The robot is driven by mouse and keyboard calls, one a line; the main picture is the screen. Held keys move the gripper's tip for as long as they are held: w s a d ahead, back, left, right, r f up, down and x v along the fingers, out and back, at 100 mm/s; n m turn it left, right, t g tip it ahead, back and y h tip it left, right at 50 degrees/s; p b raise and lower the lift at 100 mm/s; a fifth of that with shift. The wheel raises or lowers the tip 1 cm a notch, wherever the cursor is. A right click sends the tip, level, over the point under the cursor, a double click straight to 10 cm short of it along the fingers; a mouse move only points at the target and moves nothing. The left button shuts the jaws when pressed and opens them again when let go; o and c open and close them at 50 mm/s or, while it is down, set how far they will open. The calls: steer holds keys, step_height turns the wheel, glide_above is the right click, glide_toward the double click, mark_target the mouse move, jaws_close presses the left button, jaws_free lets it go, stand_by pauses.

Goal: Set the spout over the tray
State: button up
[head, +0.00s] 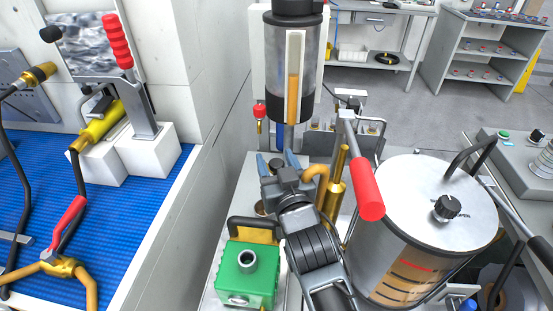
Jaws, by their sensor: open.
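My gripper (277,161) is open in the middle of the head view, its two blue fingertips pointing away from me. A small dark round part shows between the fingertips; I cannot tell whether they touch it. Just right of the gripper is a bent brass-coloured pipe (317,173), which looks like the spout. It is beside an upright brass cylinder (334,199), and my gripper hides part of this area. What lies under the pipe's end is hidden. I cannot make out a tray with certainty.
A tall clear cylinder (295,75) with amber liquid stands behind the gripper. A large lidded drum (420,205) and a red-handled lever (363,175) are close on the right. A green box (247,272) is at the front left. A grey wall (215,190) borders the left.

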steer(key=shift+c, duration=0.4)
steer(key=shift+r, duration=0.1)
jaws_close()
